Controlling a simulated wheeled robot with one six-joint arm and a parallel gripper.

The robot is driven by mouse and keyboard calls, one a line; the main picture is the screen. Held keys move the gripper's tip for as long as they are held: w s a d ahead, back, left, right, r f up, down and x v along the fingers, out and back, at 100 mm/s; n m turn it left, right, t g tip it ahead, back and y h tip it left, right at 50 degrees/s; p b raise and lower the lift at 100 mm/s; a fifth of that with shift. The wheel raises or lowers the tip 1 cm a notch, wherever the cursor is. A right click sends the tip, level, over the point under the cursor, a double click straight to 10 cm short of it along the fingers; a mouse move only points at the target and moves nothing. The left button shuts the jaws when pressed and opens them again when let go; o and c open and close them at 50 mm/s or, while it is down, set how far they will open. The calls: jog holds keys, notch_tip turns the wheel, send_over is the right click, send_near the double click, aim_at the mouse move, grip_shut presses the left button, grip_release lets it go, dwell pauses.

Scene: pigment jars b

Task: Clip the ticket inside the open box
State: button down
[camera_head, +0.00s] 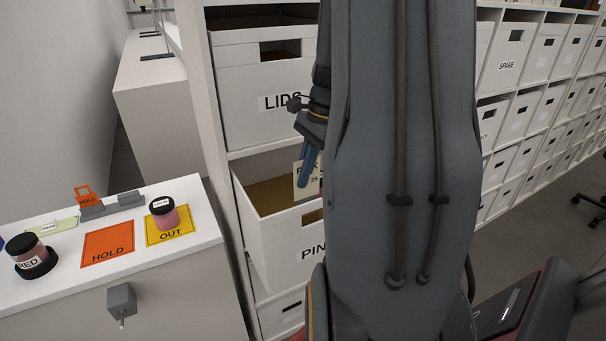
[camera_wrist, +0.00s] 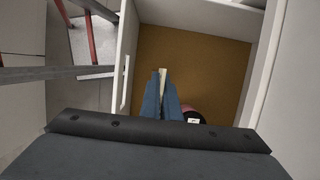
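The open box (camera_head: 290,245), labelled with letters starting "PIN", is pulled out of the white shelf. My arm hides its right part. Its brown floor fills much of the wrist view, between white walls (camera_wrist: 127,55). My gripper (camera_head: 305,180) has blue fingers, shut on a pale ticket (camera_head: 298,185) with partly hidden print including "25". The ticket shows edge-on between the fingertips (camera_wrist: 161,72) in the wrist view. The gripper and ticket are over the box opening; I cannot tell whether the ticket touches a wall. A dark-and-pink jar (camera_wrist: 192,114) is in the box, partly hidden by the fingers.
A closed LIDS box (camera_head: 262,85) sits directly above. On the white counter at left are an orange HOLD mat (camera_head: 107,243), a yellow OUT mat (camera_head: 183,232) with a pink jar (camera_head: 166,214), and a RED jar (camera_head: 32,258). More shelf boxes (camera_head: 508,60) stand at right.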

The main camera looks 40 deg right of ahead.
aim_at(299, 200)
jog(key=shift+f+b, duration=0.7)
jog(key=shift+f, duration=1.2)
jog(key=c, duration=1.9)
grip_release()
jog(key=shift+c, duration=0.2)
jog(key=shift+r, duration=0.1)
notch_tip(299, 200, up, 6)
jog(key=p, duration=0.6)
